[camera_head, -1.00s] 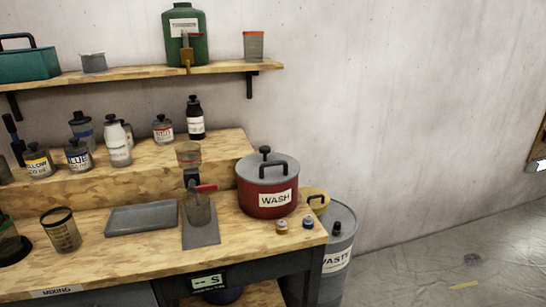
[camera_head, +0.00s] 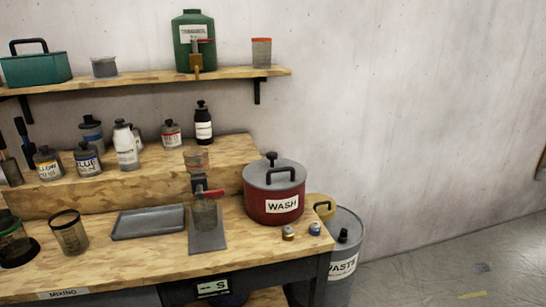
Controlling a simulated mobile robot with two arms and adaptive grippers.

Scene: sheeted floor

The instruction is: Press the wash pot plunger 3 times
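The wash pot (camera_head: 259,210) is a red pot with a white WASH label and a grey lid. It stands at the right end of the wooden workbench in the head view. Its black plunger knob (camera_head: 271,156) stands up from the lid, behind a black arched handle (camera_head: 280,175). Neither of my grippers shows in the view.
A grey waste bin (camera_head: 345,263) stands on the floor beside the bench's right end. Two small caps (camera_head: 288,233) sit in front of the pot. A stand with a red-handled valve (camera_head: 208,193) is left of it. A grey tray (camera_head: 148,222) lies further left.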

